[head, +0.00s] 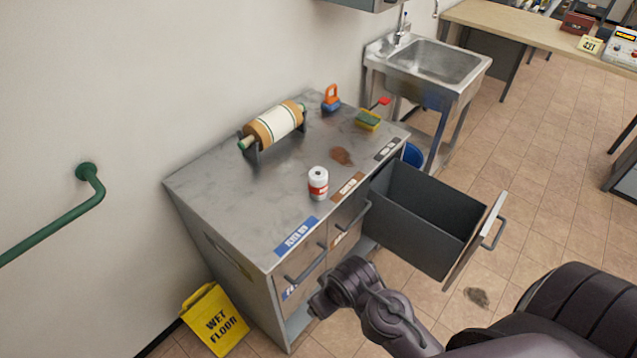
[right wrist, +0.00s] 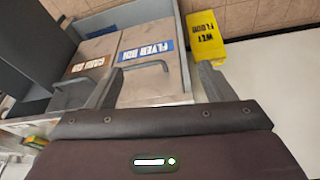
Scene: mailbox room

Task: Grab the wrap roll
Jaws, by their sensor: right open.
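The wrap roll (head: 275,124) is a cream and tan roll with green stripes and end knobs. It lies across a dark holder on the back part of the grey cabinet top (head: 225,190). It does not show in the right wrist view. My right gripper (right wrist: 160,70) is open and empty, its two fingers spread in front of the cabinet's labelled bin fronts. In the head view my right arm (head: 375,305) reaches in from the lower right, low in front of the cabinet and well away from the roll. My left gripper is not in view.
An open drawer (head: 418,222) juts out from the cabinet's right end. A white-red can (head: 318,183), a sponge (head: 368,120) and an orange-blue object (head: 331,99) stand on top. A yellow wet-floor sign (head: 215,322) stands at lower left. A sink (head: 432,62) is behind.

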